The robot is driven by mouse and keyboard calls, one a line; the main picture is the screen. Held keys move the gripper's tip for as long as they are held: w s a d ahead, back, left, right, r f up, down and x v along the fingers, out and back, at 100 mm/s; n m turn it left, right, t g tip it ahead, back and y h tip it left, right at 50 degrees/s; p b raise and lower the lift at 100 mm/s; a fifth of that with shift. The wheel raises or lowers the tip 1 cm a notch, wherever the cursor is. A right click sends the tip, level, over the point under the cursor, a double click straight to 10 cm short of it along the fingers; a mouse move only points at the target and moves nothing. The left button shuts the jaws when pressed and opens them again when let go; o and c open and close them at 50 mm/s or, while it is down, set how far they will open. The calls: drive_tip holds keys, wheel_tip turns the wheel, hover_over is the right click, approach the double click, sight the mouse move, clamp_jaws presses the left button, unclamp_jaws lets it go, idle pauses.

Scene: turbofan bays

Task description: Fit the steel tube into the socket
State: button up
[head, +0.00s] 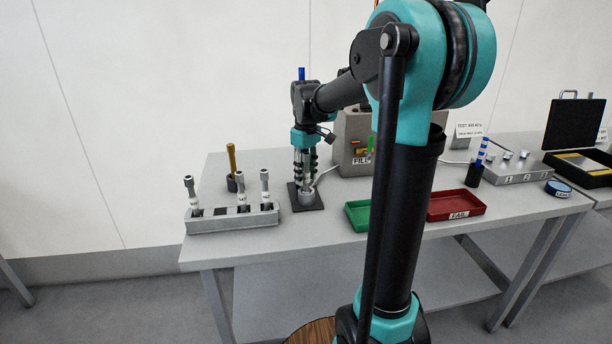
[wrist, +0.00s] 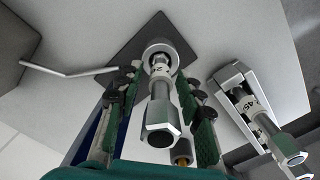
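A steel tube with a hexagonal end and a white label (wrist: 158,110) stands between my gripper's fingers in the wrist view. Its far end meets the round grey socket (wrist: 148,50) on a dark square mat; how deep it sits cannot be told. In the head view the socket (head: 308,198) is directly below my gripper (head: 304,172), which points down. The green-padded fingers (wrist: 160,85) are on both sides of the tube, with gaps visible, so the gripper looks open around it. The tube is mostly hidden by the fingers in the head view.
A grey rack (head: 232,222) holds several labelled steel tubes at the left. A brass-coloured rod (head: 232,160) stands in a dark holder behind it. A grey box (head: 352,135) stands behind my gripper. Green (head: 357,213) and red (head: 457,204) trays lie to the right.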

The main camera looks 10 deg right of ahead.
sight(306, 153)
wheel_tip(306, 153, up, 12)
idle(0.4)
